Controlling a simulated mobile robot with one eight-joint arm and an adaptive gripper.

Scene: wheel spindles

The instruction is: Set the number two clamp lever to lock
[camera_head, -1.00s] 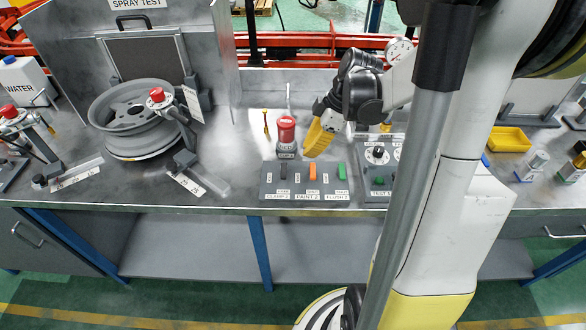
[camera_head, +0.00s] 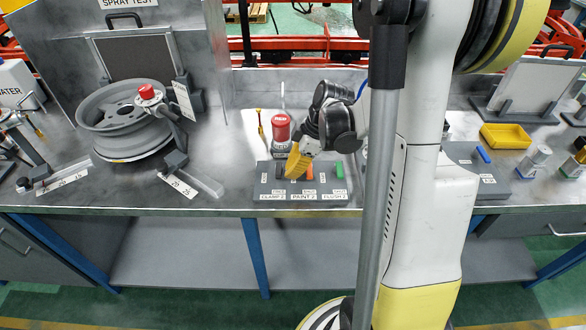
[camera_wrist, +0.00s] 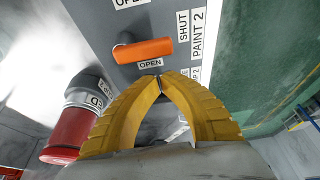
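The grey control box (camera_head: 262,195) carries labels CLAMP 2, PAINT 2 and FLUSH 2. The dark clamp 2 lever (camera_head: 278,171) stands at its left, just left of my fingertips. My gripper (camera_head: 292,176) is low over the box, between the clamp and paint levers. In the wrist view, the yellow fingertips (camera_wrist: 160,82) meet, with nothing seen between them. The orange paint 2 lever (camera_wrist: 143,50) lies just beyond them, beside an OPEN label. The clamp lever is not clear in the wrist view, and whether the fingers touch it cannot be told.
A red-topped cylinder (camera_head: 280,129) stands behind the box; it also shows in the wrist view (camera_wrist: 72,133). The green flush lever (camera_head: 340,170) is on the right. A wheel rim (camera_head: 125,120) and a clamp arm (camera_head: 178,160) are farther left. A yellow tray (camera_head: 506,136) sits at right.

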